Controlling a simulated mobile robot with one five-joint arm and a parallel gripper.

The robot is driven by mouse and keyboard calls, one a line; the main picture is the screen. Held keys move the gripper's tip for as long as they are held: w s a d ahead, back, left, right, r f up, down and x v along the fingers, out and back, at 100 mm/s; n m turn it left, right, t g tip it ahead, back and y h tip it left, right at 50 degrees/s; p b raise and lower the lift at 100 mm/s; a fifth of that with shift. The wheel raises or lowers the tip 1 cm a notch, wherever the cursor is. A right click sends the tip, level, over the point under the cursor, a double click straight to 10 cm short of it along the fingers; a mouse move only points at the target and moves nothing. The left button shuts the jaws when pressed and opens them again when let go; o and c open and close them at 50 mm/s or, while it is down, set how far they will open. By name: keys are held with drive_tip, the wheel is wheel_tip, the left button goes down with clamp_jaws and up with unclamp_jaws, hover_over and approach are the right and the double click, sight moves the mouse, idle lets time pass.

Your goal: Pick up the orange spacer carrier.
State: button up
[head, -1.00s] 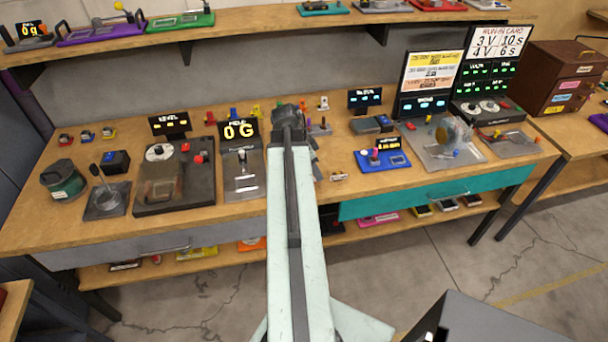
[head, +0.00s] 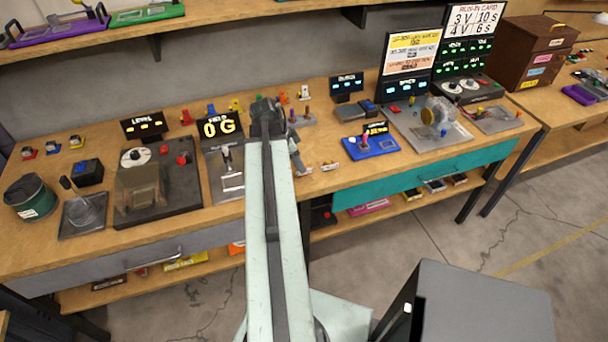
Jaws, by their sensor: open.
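A small orange piece (head: 284,97) stands at the back of the bench, just right of the top of my arm; it may be the orange spacer carrier, but it is too small to be sure. A flat orange item (head: 237,247) also shows on the lower shelf, partly hidden by my arm. My gripper (head: 297,160) is at the far end of the arm, over the bench, mostly hidden behind the arm. Its grey parts show at the arm's right side, open, in front of the orange piece and apart from it.
Small red, blue and yellow pieces (head: 234,104) stand along the back edge. The teal drawer (head: 425,175) fronts the bench.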

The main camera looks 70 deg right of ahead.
drive_tip(key=b+x, duration=0.2)
drive_tip(key=x, duration=0.2)
drive_tip(key=shift+f+b, duration=0.15)
drive_tip(key=shift+b, duration=0.25)
drive_tip(key=shift+r, duration=0.2)
clamp_jaws()
wheel_tip(320, 180, up, 10)
drive_tip(key=p, duration=1)
drive_tip(key=shift+w, duration=0.1)
